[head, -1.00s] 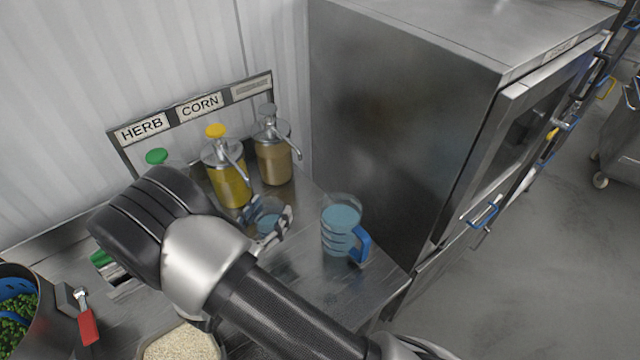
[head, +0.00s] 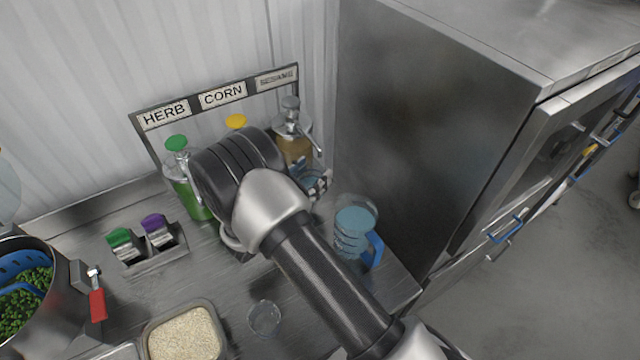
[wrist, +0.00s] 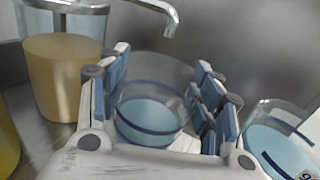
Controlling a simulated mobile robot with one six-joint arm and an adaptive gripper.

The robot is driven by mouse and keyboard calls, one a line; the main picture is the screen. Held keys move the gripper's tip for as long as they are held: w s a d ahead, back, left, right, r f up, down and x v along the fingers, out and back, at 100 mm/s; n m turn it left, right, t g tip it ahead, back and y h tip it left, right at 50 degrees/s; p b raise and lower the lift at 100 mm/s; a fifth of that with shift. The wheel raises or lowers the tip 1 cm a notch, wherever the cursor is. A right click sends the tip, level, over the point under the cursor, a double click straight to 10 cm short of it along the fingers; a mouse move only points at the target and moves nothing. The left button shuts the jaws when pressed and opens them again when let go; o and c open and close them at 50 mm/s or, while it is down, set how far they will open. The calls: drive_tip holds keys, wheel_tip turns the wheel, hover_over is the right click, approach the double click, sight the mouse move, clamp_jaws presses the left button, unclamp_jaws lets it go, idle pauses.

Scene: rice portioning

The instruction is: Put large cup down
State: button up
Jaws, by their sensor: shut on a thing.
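The large cup (wrist: 150,112) is clear, with a blue lower part, and sits between the blue-padded fingers of my gripper (wrist: 158,108) in the wrist view. My gripper is shut on it. In the head view my gripper (head: 314,186) is partly hidden by my arm, in front of the sesame dispenser and left of the jug. I cannot tell whether the cup's base touches the counter. A small clear cup (head: 264,318) stands on the counter nearer the front.
A measuring jug (head: 354,222) of blue liquid stands close right of my gripper, before the steel cabinet (head: 420,120). The sesame dispenser (wrist: 62,85) is close on the left. Green (head: 188,185) and yellow-topped (head: 235,121) dispensers stand farther left. A rice container (head: 185,335) is at the front.

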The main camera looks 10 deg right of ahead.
sight(320, 167)
drive_tip(key=x, duration=0.4)
drive_tip(key=shift+a+f+b, duration=0.1)
drive_tip(key=shift+f+b, duration=0.8)
drive_tip(key=shift+f, duration=2.55)
drive_tip(key=shift+s, duration=0.1)
drive_tip(key=shift+f, duration=0.2)
drive_tip(key=o, duration=1.2)
drive_tip(key=shift+r, duration=0.2)
drive_tip(key=p+v, duration=0.1)
drive_tip(key=v, duration=1.1)
